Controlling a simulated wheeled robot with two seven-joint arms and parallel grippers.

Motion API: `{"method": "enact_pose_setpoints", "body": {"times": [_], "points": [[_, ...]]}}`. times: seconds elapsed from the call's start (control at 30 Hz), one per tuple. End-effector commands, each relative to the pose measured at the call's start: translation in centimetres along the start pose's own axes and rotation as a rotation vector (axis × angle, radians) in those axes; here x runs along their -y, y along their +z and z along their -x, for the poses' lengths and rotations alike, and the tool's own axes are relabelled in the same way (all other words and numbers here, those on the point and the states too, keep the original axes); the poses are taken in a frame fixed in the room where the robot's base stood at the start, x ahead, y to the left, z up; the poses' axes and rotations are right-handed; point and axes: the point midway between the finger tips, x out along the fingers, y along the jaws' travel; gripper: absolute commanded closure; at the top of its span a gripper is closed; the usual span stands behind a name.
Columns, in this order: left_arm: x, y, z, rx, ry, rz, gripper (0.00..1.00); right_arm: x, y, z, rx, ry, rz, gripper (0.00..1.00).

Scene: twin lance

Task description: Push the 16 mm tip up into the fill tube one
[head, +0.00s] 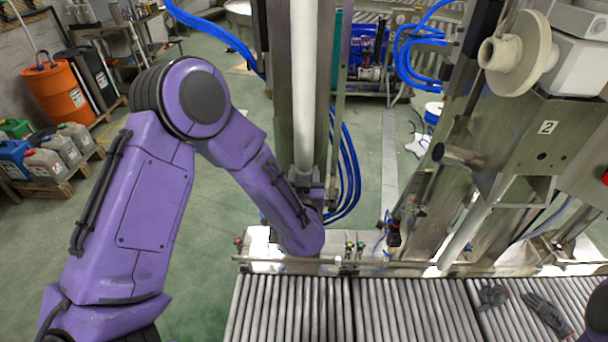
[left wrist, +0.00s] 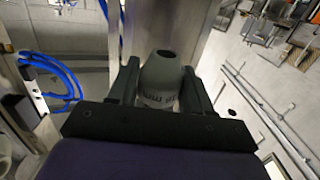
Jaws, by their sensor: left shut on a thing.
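In the left wrist view, my left gripper (left wrist: 161,72) is shut on a grey tip (left wrist: 160,82). The tip tapers to a dark round opening and carries lettering that reads upside down, with "mm" legible. No tube shows in or touching that opening. In the head view, a pale vertical tube (head: 303,85) runs down the steel column ahead of my left arm. No number shows on it, so I cannot tell whether it is fill tube one. My left forearm reaches to the foot of that column and hides the gripper and tip there. My right gripper is not visible.
A roller conveyor (head: 290,310) runs along the front, with dark gloves (head: 545,312) lying on its right part. A steel station marked 2 (head: 547,128) stands at the right. Blue hoses (head: 350,175) hang beside the column. An orange drum (head: 57,93) stands far left.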

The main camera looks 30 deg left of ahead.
Motion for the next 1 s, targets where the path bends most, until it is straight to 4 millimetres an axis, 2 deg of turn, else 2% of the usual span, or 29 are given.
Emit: {"method": "enact_pose_setpoints", "body": {"times": [0.57, 0.77, 0.8, 0.87, 1.0], "points": [[0.0, -1.6, 0.1, -0.001, -0.001, 0.002, 0.89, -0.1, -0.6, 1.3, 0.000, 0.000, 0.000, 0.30], [0.0, -1.6, 0.0, -0.003, -0.002, 0.003, 0.89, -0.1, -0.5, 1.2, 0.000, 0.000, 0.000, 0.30], [0.0, -1.6, 0.0, -0.004, -0.002, 0.003, 0.41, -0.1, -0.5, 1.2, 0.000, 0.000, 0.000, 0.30], [0.0, -1.6, 0.0, -0.004, -0.001, 0.003, 0.21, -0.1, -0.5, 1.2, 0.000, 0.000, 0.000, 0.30], [0.0, -1.5, 0.0, -0.002, -0.001, 0.002, 0.21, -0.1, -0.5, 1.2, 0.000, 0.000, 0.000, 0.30]]}}
